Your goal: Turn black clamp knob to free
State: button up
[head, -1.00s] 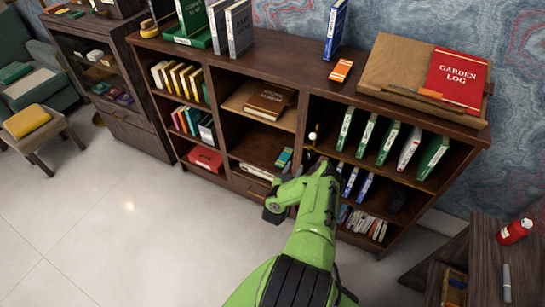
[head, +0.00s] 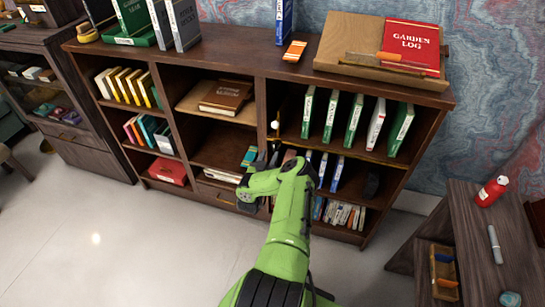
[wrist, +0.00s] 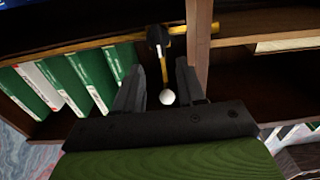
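A black clamp knob (wrist: 157,38) sits on a brass rail (wrist: 120,38) at the shelf edge, near the upright divider, in the wrist view. A thin brass rod ending in a white ball (wrist: 167,97) hangs from it in that picture. My gripper (wrist: 158,70) is open, its two dark fingers on either side of the rod, with nothing clasped. The knob appears just beyond the fingertips, apart from them. In the head view the white ball (head: 275,124) shows by the divider, while my green arm hides most of the gripper; I cannot make out the knob there.
Green and white books (head: 354,120) stand right of the divider, close to the fingers. A brown album (head: 226,96) lies on the left shelf. A book stand (head: 345,45) is on top. A side table with a red bottle (head: 491,190) is at right. The floor at left is clear.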

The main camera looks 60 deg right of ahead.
aim_at(274, 145)
jog(key=d+b, duration=0.2)
jog(key=b, duration=0.1)
jog(key=d+b, duration=0.1)
jog(key=b, duration=0.1)
jog(key=shift+w+d+f, duration=0.25)
jog(key=shift+d+f, duration=0.1)
jog(key=shift+w+d+r+b, duration=0.1)
jog(key=shift+d+r+b, duration=0.2)
jog(key=shift+d+b, duration=0.5)
jog(key=shift+a, duration=0.2)
grip_shut()
